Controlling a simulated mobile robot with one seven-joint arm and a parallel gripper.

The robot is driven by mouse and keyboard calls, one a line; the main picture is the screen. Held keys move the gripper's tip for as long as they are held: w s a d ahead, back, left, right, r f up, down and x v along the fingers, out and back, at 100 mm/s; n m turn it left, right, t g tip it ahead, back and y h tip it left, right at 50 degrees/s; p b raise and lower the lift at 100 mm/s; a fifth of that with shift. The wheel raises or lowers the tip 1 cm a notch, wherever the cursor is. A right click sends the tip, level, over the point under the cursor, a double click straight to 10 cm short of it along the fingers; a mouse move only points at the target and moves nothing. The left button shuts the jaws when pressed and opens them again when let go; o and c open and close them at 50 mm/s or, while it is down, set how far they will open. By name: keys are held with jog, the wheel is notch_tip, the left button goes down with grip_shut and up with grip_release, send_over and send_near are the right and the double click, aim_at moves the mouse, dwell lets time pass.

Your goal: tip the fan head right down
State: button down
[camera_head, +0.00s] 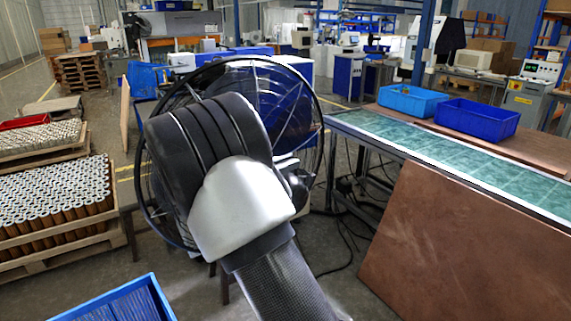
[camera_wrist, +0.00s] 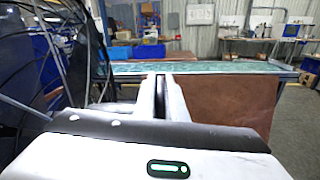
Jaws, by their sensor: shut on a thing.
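The fan head (camera_head: 282,98) is a big round black wire cage in the middle of the head view, behind my arm. My arm hides much of its middle and lower part. In the wrist view the cage of the fan head (camera_wrist: 45,68) fills the left side, close to my gripper. My gripper (camera_wrist: 161,92) shows there with its two pale fingers almost together on a thin dark part between them. This part seems to belong to the fan head, but its shape is mostly hidden. In the head view the fingers (camera_head: 287,164) barely show beside my wrist.
Pallets of cartridges (camera_head: 55,200) stand at left, a blue crate (camera_head: 120,300) at the bottom. Cables lie on the floor.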

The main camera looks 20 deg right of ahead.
jog(key=p, duration=0.1)
jog(key=r+p, duration=0.1)
jog(key=shift+w+a+r+n+p, duration=0.15)
jog(key=shift+w+r+n+p, duration=0.05)
jog(key=shift+w+n+p, duration=0.1)
jog(key=shift+w+a+r+n+p, duration=0.15)
jog(key=shift+w+r+n+p, duration=0.2)
jog(key=shift+p, duration=0.65)
jog(key=p, duration=0.1)
jog(key=w+n+p, duration=0.1)
jog(key=shift+w+a+n+p, duration=0.15)
jog(key=shift+a+n+p, duration=0.1)
jog(key=shift+p, duration=0.1)
jog(key=shift+w+a+n+p, duration=0.15)
jog(key=shift+w+n+p, duration=0.25)
jog(key=shift+w+p, duration=0.15)
jog(key=shift+w+a+f, duration=0.15)
jog(key=shift+w, duration=0.15)
jog(key=c, duration=1.8)
grip_release()
jog(key=shift+w+f, duration=0.1)
jog(key=shift+c, duration=0.2)
